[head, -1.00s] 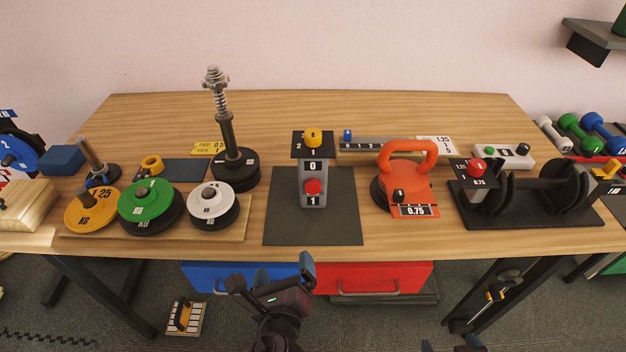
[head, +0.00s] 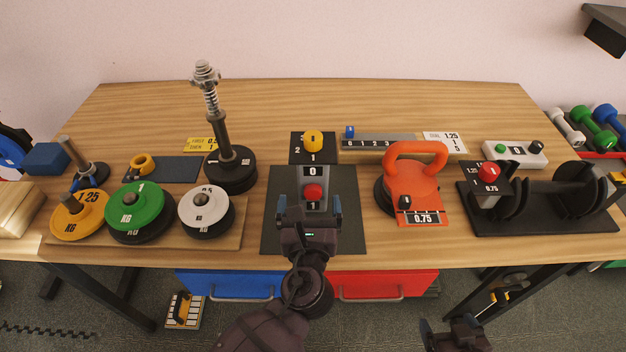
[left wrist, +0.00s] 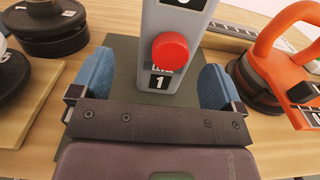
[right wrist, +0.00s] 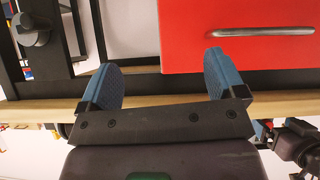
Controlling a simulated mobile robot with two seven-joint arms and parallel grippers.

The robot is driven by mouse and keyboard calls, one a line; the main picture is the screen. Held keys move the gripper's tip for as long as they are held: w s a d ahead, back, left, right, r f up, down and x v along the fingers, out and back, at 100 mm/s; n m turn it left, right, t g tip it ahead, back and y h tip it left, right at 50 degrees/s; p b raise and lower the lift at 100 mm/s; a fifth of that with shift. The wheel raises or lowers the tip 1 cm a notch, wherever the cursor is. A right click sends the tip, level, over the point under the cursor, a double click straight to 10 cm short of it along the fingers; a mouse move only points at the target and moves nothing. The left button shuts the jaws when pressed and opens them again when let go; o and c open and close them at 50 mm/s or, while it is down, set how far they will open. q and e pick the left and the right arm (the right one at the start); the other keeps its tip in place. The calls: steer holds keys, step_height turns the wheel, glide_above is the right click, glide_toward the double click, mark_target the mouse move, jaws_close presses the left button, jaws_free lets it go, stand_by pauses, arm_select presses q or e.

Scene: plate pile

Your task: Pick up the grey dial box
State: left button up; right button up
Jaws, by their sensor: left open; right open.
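The grey dial box (head: 314,176) stands upright on a dark mat (head: 345,222) in the middle of the table. In the left wrist view the grey dial box (left wrist: 172,50) rises between and beyond the blue fingertips of the left gripper (left wrist: 158,85), apart from both. My right gripper (right wrist: 164,75) is open and empty, low in front of the table, facing the red drawer (right wrist: 240,40).
An orange kettlebell (head: 415,185) stands right of the mat. Weight plates, including a green one (head: 140,210) and a white one (head: 205,208), lie on a board at left. A tall spring post (head: 225,135) stands behind them. A black rack (head: 545,205) is at right.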

arm_select(q)
steer(key=w, duration=0.4)
steer(key=shift+w+d+f, duration=0.15)
steer(key=shift+d+f, duration=0.1)
steer(key=shift+d, duration=0.15)
steer(key=shift+w+b, duration=0.3)
arm_select(e)
steer(key=shift+w+a, duration=0.1)
steer(key=shift+w, duration=0.45)
arm_select(q)
steer(key=shift+c, duration=1)
steer(key=c, duration=1.1)
steer(key=shift+r, duration=0.1)
arm_select(e)
steer(key=shift+s, duration=0.1)
arm_select(q)
steer(key=shift+r, duration=0.1)
arm_select(e)
steer(key=shift+r, duration=0.1)
